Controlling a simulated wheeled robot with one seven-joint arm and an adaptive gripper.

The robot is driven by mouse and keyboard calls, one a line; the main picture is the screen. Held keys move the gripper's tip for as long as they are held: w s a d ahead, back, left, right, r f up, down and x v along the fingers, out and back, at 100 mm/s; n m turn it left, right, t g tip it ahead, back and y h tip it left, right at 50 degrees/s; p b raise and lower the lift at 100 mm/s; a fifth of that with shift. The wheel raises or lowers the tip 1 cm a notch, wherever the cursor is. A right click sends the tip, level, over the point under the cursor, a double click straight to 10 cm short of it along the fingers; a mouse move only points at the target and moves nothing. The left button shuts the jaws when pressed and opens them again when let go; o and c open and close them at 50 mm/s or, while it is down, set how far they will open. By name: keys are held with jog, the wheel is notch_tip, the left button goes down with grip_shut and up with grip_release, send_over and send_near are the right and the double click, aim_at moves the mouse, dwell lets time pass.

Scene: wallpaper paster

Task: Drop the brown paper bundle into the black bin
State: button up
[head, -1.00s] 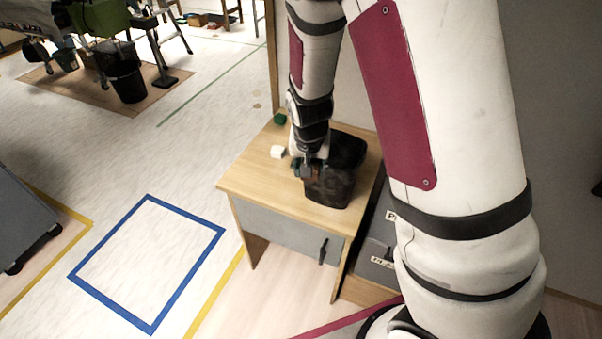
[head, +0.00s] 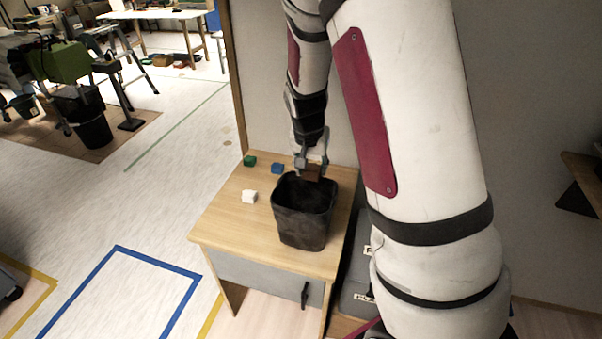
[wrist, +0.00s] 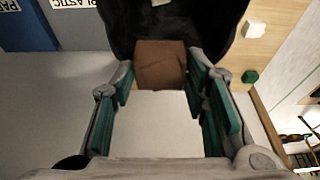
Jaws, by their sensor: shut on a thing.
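The brown paper bundle (wrist: 160,64) is pinched between the green-padded fingertips of my gripper (wrist: 163,72) in the wrist view. In the head view my gripper (head: 311,168) hangs down at the far rim of the black bin, with the brown bundle (head: 312,174) at its tips. The open-topped black bin (head: 302,226) stands upright on the wooden cabinet top. In the wrist view the bin (wrist: 190,16) shows just beyond the bundle. Whether the bundle is directly over the opening or touching the rim is hard to tell.
The wooden cabinet top (head: 225,220) also carries a white block (head: 249,196), a green block (head: 250,161) and a blue block (head: 277,168), left of and behind the bin. A wall rises close behind the cabinet. Labelled grey boxes (head: 355,285) stand at its right.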

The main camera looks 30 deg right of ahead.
aim_at(310, 170)
jog(key=x, duration=0.1)
jog(key=b+x, duration=0.1)
jog(key=x, duration=0.1)
jog(key=shift+s+a+f+b, duration=0.15)
jog(key=shift+a+f+b, duration=0.15)
jog(key=shift+f+b, duration=0.65)
jog(key=shift+f, duration=0.55)
jog(key=shift+s, duration=0.1)
jog(key=o, duration=1)
jog(key=shift+c, duration=0.2)
jog(key=shift+r, duration=0.1)
jog(key=v, duration=1.2)
